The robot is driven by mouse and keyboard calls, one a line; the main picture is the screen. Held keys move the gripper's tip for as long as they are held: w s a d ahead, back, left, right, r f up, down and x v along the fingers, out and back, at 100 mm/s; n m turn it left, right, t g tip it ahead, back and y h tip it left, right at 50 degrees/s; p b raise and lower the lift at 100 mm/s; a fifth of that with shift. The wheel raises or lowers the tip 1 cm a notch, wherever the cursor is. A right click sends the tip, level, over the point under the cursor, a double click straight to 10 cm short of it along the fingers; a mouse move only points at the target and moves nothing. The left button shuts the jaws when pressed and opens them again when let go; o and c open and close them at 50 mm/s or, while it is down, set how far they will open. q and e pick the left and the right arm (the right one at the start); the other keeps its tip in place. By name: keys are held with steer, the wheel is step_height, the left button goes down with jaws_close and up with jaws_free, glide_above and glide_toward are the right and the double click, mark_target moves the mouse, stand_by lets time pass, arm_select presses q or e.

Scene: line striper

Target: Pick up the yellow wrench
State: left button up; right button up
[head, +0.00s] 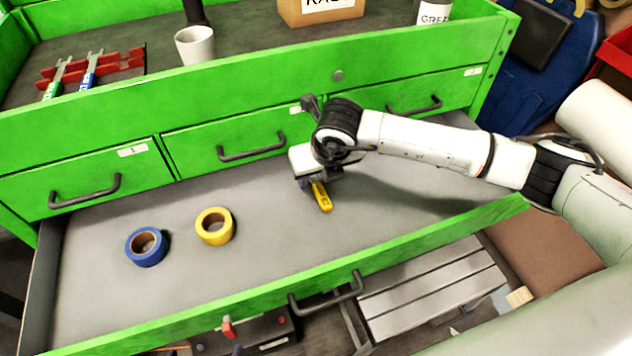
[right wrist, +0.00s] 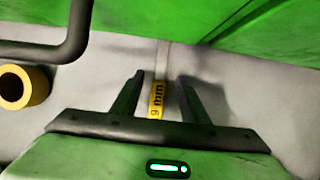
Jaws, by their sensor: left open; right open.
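The yellow wrench (head: 322,197) lies in the open drawer, partly hidden under my right gripper (head: 308,185) in the head view. In the right wrist view the yellow wrench (right wrist: 157,100), marked "9 mm", lies between the two open fingers of my right gripper (right wrist: 160,80). A grey stretch of it runs on beyond the fingertips. The fingers stand on either side of it with gaps, and the jaws are open. I cannot tell how high the fingertips are above the drawer floor. My left gripper is in neither view.
The pulled-out drawer (head: 120,300) also holds a blue tape roll (head: 146,247) and a yellow tape roll (head: 214,227), left of my right gripper. Closed green drawers with dark handles (head: 251,147) stand behind. Bare drawer floor lies between the tape and gripper.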

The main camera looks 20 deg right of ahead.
steer(key=shift+w+f, duration=0.2)
steer(key=shift+f, duration=0.2)
steer(key=shift+c, duration=0.5)
jaws_close()
steer(key=shift+r, duration=0.2)
